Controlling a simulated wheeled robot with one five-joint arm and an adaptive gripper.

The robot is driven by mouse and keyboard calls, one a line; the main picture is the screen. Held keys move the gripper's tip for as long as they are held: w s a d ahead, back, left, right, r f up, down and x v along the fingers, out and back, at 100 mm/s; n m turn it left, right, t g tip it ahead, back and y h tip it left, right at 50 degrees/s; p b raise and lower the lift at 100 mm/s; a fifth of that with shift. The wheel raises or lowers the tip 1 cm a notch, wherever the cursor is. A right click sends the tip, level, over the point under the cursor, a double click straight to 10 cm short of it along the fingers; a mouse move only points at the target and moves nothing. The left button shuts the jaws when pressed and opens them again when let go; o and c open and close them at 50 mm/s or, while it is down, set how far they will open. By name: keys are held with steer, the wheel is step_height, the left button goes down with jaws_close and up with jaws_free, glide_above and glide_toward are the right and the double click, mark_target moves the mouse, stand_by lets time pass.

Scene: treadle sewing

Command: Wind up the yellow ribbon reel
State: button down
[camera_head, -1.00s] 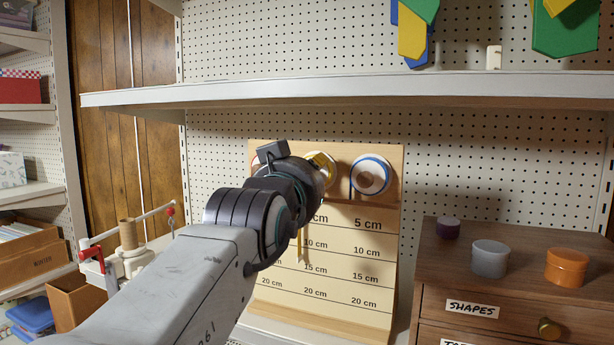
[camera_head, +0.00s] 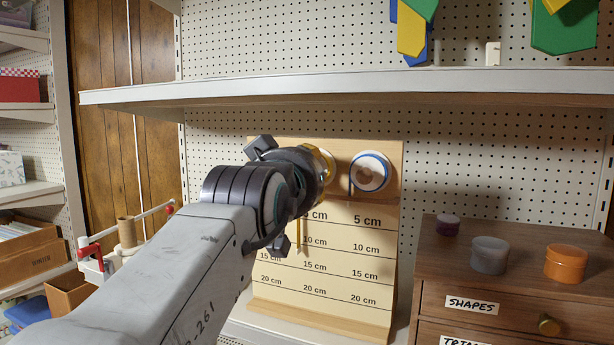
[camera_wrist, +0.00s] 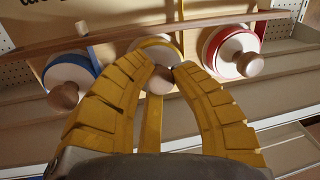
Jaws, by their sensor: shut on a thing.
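The yellow ribbon reel (camera_head: 328,160) is mounted on the wooden board, mostly hidden behind my gripper in the head view. In the wrist view the yellow-rimmed reel (camera_wrist: 153,43) faces me, and my gripper (camera_wrist: 168,70) has its two yellow fingers closed on the reel's round wooden knob (camera_wrist: 161,80). The yellow ribbon (camera_head: 299,240) hangs in front of the measuring chart (camera_head: 340,285). Its lower end is between the 10 cm and 15 cm rows. The fingertips themselves are hidden in the head view.
A blue reel (camera_head: 370,172) is right of the yellow one. A red reel (camera_wrist: 228,48) is on its other side. A shelf (camera_head: 330,88) overhangs the board. A dresser (camera_head: 520,250) with small round containers stands at the right.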

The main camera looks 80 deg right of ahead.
steer(key=shift+n, duration=0.3)
steer(key=c, duration=1.3)
jaws_free()
steer(key=shift+s, duration=0.1)
steer(key=a, duration=0.8)
steer(key=w+a, duration=0.1)
steer(key=a, duration=0.3)
steer(key=shift+r, duration=0.4)
steer(key=shift+d, duration=0.1)
